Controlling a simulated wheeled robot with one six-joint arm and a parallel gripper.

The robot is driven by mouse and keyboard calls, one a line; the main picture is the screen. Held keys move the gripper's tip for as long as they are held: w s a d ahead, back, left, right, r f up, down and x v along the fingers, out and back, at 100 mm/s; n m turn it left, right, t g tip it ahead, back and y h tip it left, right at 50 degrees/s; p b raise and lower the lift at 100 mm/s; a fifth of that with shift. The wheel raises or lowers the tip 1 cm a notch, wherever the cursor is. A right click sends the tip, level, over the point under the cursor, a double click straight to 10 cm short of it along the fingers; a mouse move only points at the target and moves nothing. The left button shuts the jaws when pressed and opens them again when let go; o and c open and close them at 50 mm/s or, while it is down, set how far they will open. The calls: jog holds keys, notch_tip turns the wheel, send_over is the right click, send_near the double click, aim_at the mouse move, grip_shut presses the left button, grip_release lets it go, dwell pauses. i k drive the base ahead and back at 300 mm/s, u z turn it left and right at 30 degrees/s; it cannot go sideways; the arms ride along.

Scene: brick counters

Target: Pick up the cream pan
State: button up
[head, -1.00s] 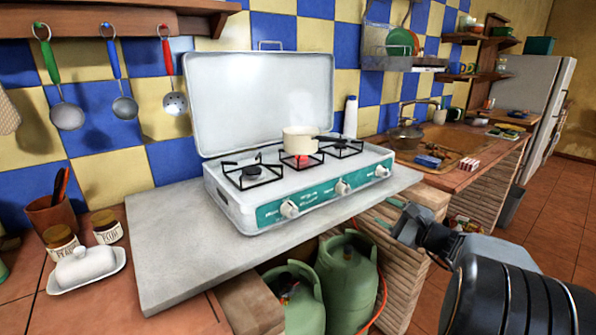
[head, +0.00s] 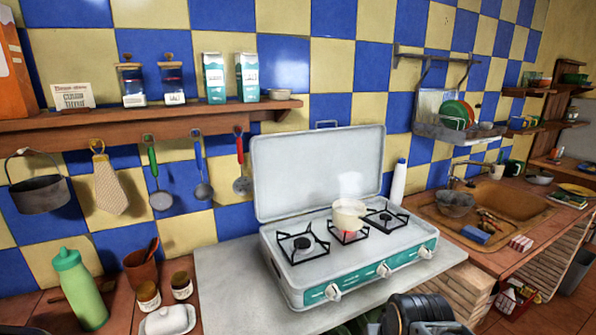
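The cream pan (head: 346,219) stands upright on the middle burner of a white camping stove (head: 322,268). The burner (head: 347,237) under it glows red, and faint steam shows above the pan. Its handle is hard to make out and seems to point right. My gripper is not in view; only a dark part of my arm shows at the bottom edge, in front of the stove.
The stove's raised lid (head: 318,172) stands behind the pan. A white bottle (head: 398,182) is to its right. Ladles hang at left under a shelf (head: 150,125). A green bottle (head: 80,290) stands front left. The grey slab (head: 225,270) left of the stove is clear.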

aim_at(354, 220)
jog(key=z, duration=1.8)
jog(key=i, duration=1.25)
jog(key=u, duration=4.4)
